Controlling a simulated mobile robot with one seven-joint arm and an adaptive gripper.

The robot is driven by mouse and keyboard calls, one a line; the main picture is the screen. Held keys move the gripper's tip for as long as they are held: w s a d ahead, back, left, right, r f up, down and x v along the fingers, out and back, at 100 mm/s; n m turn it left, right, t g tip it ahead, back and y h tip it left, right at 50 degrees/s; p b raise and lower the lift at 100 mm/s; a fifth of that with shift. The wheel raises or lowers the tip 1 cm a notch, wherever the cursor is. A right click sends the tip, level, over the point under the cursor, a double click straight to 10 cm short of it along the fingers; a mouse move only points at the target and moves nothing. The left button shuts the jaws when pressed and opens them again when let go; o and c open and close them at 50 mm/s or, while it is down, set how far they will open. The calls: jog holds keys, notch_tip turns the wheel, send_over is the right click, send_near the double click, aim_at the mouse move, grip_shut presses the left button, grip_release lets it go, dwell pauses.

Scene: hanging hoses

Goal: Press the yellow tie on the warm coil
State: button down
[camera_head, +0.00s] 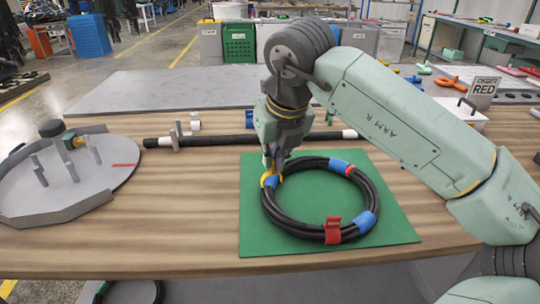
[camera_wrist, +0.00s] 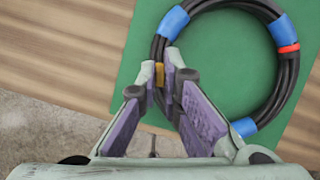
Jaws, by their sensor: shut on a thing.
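A black hose coil (camera_head: 304,233) lies on a green mat (camera_head: 400,235), wrapped with blue bands; it also shows in the wrist view (camera_wrist: 293,75). The yellow tie (camera_head: 268,181) is at the coil's upper left, near a blue band. My gripper (camera_head: 273,165) reaches down to it from above and is shut on it. In the wrist view the yellow tie (camera_wrist: 159,72) shows between my fingertips (camera_wrist: 160,84), at the coil's edge. The fingers partly hide the tie and the hose there, so I cannot tell whether it is fully closed round the coil.
A red tie (camera_head: 333,230) stands at the coil's front, and a smaller red one (camera_head: 350,170) is at the back. A round grey tray (camera_head: 65,190) with posts is at left. A black bar (camera_head: 220,140) lies behind the mat. An "ORDER RED" sign (camera_head: 484,92) stands at right.

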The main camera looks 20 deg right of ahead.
aim_at(274, 171)
jog(key=shift+f+b, duration=0.1)
jog(key=shift+b, duration=0.2)
jog(key=shift+f+b, duration=1.85)
jog(key=shift+b, duration=0.3)
jog(key=shift+f+b, duration=0.1)
jog(key=shift+b, duration=0.2)
jog(key=shift+f, duration=0.15)
jog(key=shift+f+b, duration=1)
jog(key=shift+b, duration=0.05)
jog(key=shift+f+b, duration=0.55)
jog(key=shift+f, duration=0.05)
dwell(0.5)
jog(key=c, duration=1.7)
grip_release()
